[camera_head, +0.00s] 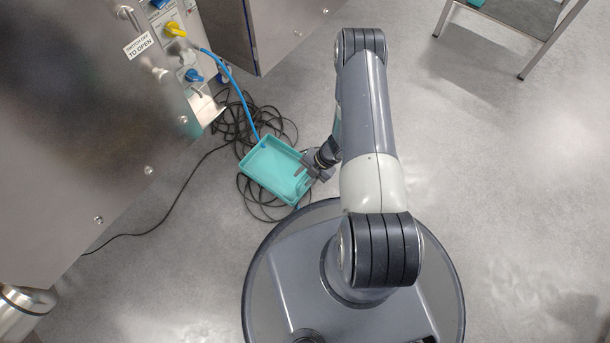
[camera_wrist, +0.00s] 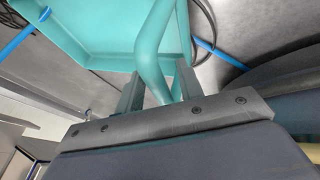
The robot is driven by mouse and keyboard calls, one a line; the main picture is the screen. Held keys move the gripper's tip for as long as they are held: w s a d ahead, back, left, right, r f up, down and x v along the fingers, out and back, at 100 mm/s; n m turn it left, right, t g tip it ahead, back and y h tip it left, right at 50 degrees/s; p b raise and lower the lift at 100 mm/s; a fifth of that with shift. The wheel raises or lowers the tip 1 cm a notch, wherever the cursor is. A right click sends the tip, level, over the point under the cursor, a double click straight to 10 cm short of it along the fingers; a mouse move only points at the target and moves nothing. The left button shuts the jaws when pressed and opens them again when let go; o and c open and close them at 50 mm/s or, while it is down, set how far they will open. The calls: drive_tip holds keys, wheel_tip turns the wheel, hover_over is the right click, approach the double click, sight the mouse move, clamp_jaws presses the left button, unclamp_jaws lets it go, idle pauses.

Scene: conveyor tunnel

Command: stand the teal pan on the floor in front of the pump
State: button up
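The teal pan (camera_head: 272,166) is a shallow rectangular tray, seen just left of my arm over coiled black cables. Its teal inner face (camera_wrist: 105,30) fills the upper part of the wrist view. My gripper (camera_head: 316,166) is at the pan's right side. In the wrist view the fingers (camera_wrist: 158,90) stand on both sides of the pan's teal bar-like handle (camera_wrist: 153,50), with little or no gap, so my gripper looks shut on it. I cannot tell whether the pan touches the floor. No pump can be clearly made out.
A steel cabinet (camera_head: 90,120) with yellow and blue switches stands at left. A blue hose (camera_head: 238,92) runs from it towards the pan. Black cables (camera_head: 245,120) lie on the floor. A steel-legged table (camera_head: 510,18) is at upper right. Floor at right is clear.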

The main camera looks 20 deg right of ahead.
drive_tip(key=p+v, duration=0.5)
drive_tip(key=v, duration=0.7)
idle(0.3)
